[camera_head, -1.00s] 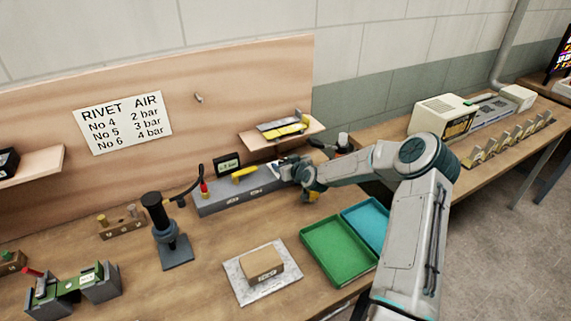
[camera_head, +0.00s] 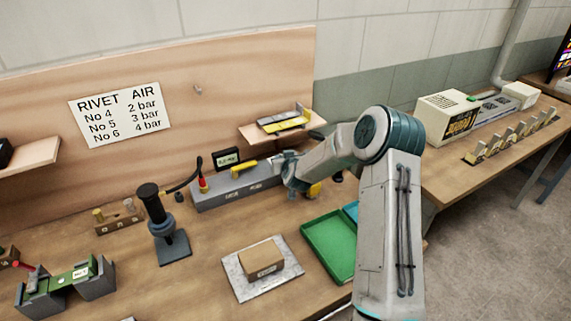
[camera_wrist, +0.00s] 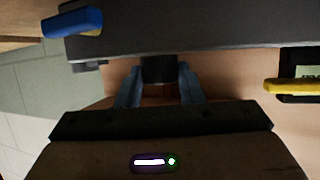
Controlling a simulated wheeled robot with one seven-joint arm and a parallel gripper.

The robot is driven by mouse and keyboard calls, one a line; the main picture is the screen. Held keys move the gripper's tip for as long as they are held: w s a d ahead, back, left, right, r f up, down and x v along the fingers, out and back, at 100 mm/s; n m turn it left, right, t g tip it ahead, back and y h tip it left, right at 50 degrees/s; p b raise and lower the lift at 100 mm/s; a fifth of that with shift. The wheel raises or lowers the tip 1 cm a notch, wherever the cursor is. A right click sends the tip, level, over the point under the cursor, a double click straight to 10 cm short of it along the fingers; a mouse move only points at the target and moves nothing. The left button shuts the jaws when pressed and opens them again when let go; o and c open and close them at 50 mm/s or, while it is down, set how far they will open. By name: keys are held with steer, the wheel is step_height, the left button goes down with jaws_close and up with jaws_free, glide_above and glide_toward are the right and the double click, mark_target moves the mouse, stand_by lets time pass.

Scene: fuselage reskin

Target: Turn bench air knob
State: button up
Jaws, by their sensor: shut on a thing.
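A grey bench air box (camera_head: 232,193) lies along the foot of the wooden backboard, with a yellow lever (camera_head: 243,168) on top and a small dark gauge display (camera_head: 228,158) behind it. My gripper (camera_head: 283,163) is at the box's right end; its fingertips are too small there to make out. In the wrist view, my gripper (camera_wrist: 160,78) is shut on a dark knob (camera_wrist: 158,68) that sticks out from the dark grey box face (camera_wrist: 180,30). The yellow lever (camera_wrist: 290,86) and the display (camera_wrist: 310,71) show at right. The gauge reading is not legible.
A blue handle (camera_wrist: 75,22) is at upper left in the wrist view. A shelf (camera_head: 283,133) holds a yellow tool above my arm. A green tray (camera_head: 330,246), a block on a plate (camera_head: 262,262) and a dark stand (camera_head: 168,240) are in front. A rivet air chart (camera_head: 120,115) hangs behind.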

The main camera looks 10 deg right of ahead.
steer(key=m+h, duration=0.3)
steer(key=shift+w+a+r, duration=0.1)
steer(key=shift+a+r, duration=0.05)
steer(key=shift+a, duration=0.25)
steer(key=shift+m+g+h+p, duration=0.55)
steer(key=shift+m+h, duration=0.55)
steer(key=shift+h, duration=0.4)
steer(key=shift+m+h, duration=0.3)
steer(key=o, duration=1)
steer(key=b+v, duration=0.2)
steer(key=v, duration=1.1)
steer(key=shift+s+a+r+b, duration=0.2)
steer(key=shift+s+r+b, duration=0.05)
steer(key=shift+r+b, duration=0.05)
steer(key=shift+c, duration=0.2)
